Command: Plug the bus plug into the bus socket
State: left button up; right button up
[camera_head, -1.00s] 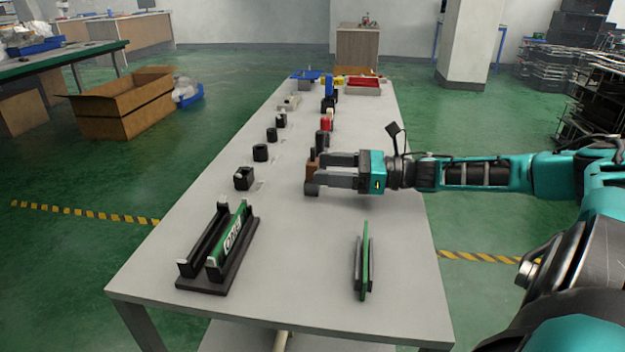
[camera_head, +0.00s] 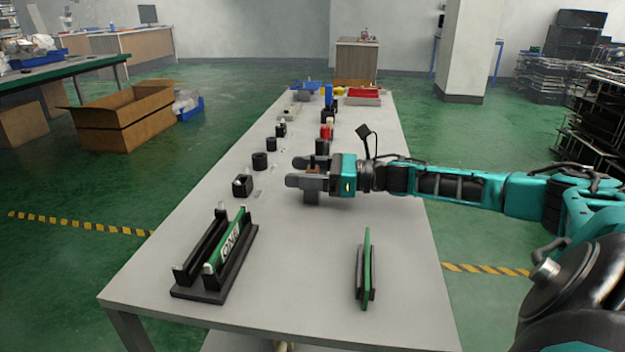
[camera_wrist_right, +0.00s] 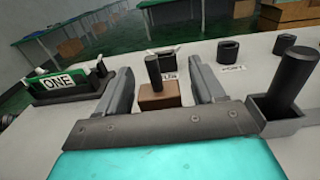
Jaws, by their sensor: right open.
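A small brown block with an upright black post (camera_wrist_right: 158,97), which I take for the bus plug, stands on the table. My right gripper (camera_head: 292,173) is open, with one finger on each side of it. In the right wrist view the block sits between the fingers, with a gap to at least the right one. In the head view the fingers hide most of the block. Across the table stand black sockets, one of them a square one (camera_head: 242,185) with light parts; I cannot tell which is the bus socket. My left gripper is not in view.
A black holder (camera_head: 185,292) with a green "ONE" board stands at the front left. A green panel on a stand (camera_head: 366,270) is at the front right. A grey holder with a thick black rod (camera_wrist_right: 275,118) is close to my right finger. Table between the rows is clear.

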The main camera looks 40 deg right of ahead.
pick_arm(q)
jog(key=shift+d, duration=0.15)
pick_arm(e)
jog(key=c, duration=1)
jog(key=shift+c, duration=0.2)
